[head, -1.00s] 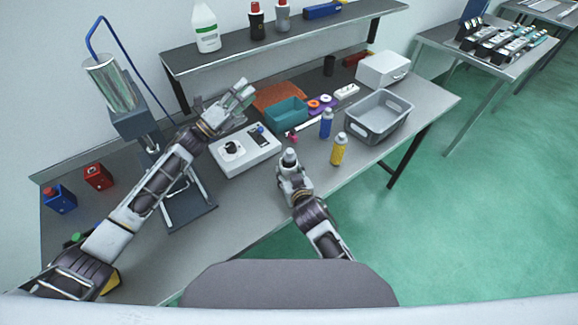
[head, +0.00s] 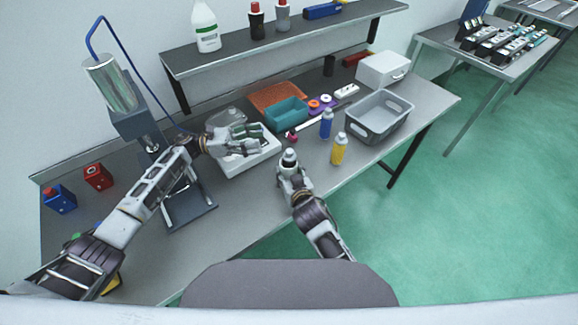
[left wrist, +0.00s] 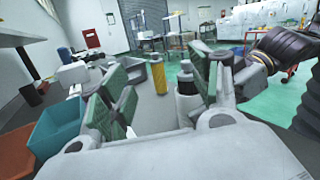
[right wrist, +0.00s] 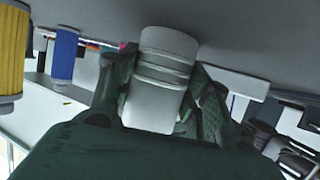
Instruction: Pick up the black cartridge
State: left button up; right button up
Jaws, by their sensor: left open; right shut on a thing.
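My right gripper (head: 289,165) is at the bench's front edge, shut on a pale grey ridged cylinder (right wrist: 158,80). The fingers hide part of this cylinder, and its full colour is unclear. My left gripper (head: 248,138) is open and empty, above the white device (head: 257,163), and hides much of its top.
A blue bottle (head: 326,124) and a yellow bottle (head: 339,149) stand right of my right gripper. A teal bin (head: 288,113) is behind them. A grey tub (head: 362,126) and a white box (head: 384,70) are at the bench's right end. A press stand (head: 187,211) is at left.

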aim_at(289, 156)
pick_arm(q)
jog(key=shift+s+a+f+m+g+y, duration=0.25)
jog(key=shift+s+f+m+g+y, duration=0.15)
jog(key=shift+s+f+m+g, duration=0.5)
jog(key=shift+s+a+f+m+g+y, duration=0.35)
jog(key=shift+s+f+m+g, duration=0.3)
jog(key=shift+f, duration=0.4)
jog(key=shift+w+d, duration=0.1)
jog(key=shift+d, duration=0.05)
jog(key=d, duration=0.6)
jog(key=shift+s+d, duration=0.35)
jog(key=shift+s, duration=0.05)
jog(key=shift+d, duration=0.1)
jog(key=shift+s+d, duration=0.2)
jog(key=shift+d, duration=2.3)
jog(key=shift+c, duration=0.5)
jog(key=shift+r, duration=0.1)
grip_shut()
